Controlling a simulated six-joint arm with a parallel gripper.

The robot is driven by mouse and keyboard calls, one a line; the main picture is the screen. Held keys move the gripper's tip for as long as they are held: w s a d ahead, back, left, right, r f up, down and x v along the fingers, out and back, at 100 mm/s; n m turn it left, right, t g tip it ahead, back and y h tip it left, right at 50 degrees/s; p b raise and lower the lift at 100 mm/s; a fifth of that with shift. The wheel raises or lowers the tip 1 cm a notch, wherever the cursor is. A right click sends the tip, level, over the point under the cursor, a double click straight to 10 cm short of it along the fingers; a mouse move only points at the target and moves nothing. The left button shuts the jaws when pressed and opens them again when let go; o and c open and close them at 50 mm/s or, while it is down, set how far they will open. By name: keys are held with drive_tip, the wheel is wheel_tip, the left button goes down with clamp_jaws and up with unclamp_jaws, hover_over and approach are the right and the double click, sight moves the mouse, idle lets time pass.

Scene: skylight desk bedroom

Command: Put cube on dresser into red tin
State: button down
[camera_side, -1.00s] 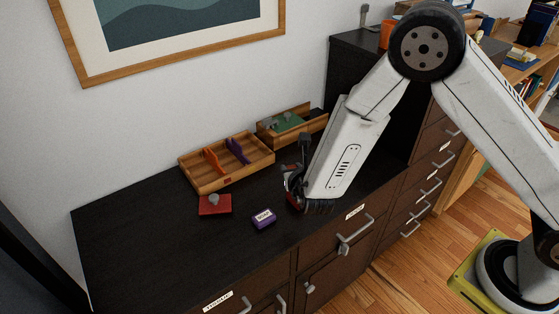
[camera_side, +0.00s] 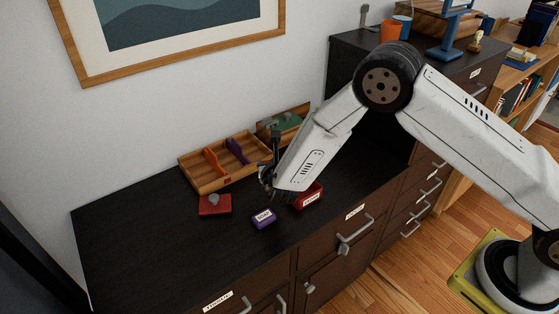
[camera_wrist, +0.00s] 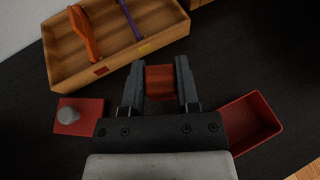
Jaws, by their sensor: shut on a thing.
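A reddish-brown cube (camera_wrist: 159,82) sits between the two dark fingers of my gripper (camera_wrist: 160,68) in the wrist view, and the fingers are shut on it. In the side view my gripper (camera_side: 267,182) hangs low over the black dresser top, just left of the red tin; the cube cannot be made out there. The open red tin (camera_side: 309,198) stands near the front edge, partly behind my wrist. In the wrist view the tin (camera_wrist: 250,122) lies right of my gripper and looks empty. A red lid with a grey knob (camera_side: 214,205) lies to the left, also in the wrist view (camera_wrist: 78,117).
A small purple labelled box (camera_side: 263,218) is in front of my gripper. A wooden divided tray (camera_side: 205,183) with orange and purple dividers stands behind, beside another wooden box (camera_side: 268,128) with a green item. The dresser's left part (camera_side: 130,235) is clear.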

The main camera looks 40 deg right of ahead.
drive_tip(key=shift+w+a+f, duration=0.2)
drive_tip(key=shift+w+f, duration=1)
drive_tip(key=shift+f, duration=0.2)
drive_tip(key=shift+w+a+f, duration=0.15)
drive_tip(key=shift+w+f, duration=1.05)
drive_tip(key=shift+f, duration=0.2)
drive_tip(key=shift+w+f, duration=0.1)
drive_tip(key=shift+w+f, duration=0.1)
drive_tip(key=shift+f, duration=1.5)
drive_tip(key=shift+f, duration=0.2)
drive_tip(key=shift+c, duration=1.7)
unclamp_jaws()
drive_tip(key=shift+r, duration=0.2)
drive_tip(key=shift+v, duration=6.05)
